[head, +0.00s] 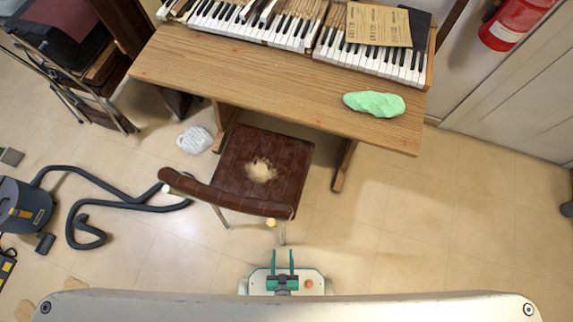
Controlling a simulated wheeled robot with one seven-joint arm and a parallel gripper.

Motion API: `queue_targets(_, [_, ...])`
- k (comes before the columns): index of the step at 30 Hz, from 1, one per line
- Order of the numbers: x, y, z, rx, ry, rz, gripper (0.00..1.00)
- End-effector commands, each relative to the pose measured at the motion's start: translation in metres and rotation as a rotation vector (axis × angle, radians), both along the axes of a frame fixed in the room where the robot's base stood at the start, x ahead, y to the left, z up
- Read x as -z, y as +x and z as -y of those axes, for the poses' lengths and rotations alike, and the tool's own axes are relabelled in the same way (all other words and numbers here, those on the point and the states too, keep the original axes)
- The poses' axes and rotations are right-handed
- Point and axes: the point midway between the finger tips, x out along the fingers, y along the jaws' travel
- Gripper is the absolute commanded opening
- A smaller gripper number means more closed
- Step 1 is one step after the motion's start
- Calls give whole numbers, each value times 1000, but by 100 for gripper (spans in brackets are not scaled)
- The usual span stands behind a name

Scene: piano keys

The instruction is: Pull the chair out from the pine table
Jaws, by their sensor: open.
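The chair (285,160) has a dark brown padded seat with a worn pale patch and a curved brown backrest (225,196) on its near side. The far edge of its seat lies at the near edge of the pine table (250,75). Two of its metal legs show on the near side; the others are hidden. My gripper (281,256) is open and empty, with its two green fingers pointing at the chair. It appears just in front of the chair's near side, below the backrest in the picture; I cannot tell its height.
Piano keys (375,60), a paper sheet (379,24) and a green cloth (374,105) lie on the table. A vacuum cleaner (22,205) and its hose (100,205) lie on the left floor. A white crumpled thing (195,140) lies by the table leg.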

Motion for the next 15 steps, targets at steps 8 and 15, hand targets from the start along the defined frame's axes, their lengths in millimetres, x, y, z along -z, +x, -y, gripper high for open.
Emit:
queue_targets(8, [1, -25, 1, 0, 0, -3, 47])
queue_targets(15, [0, -45, 1, 0, 0, -2, 47])
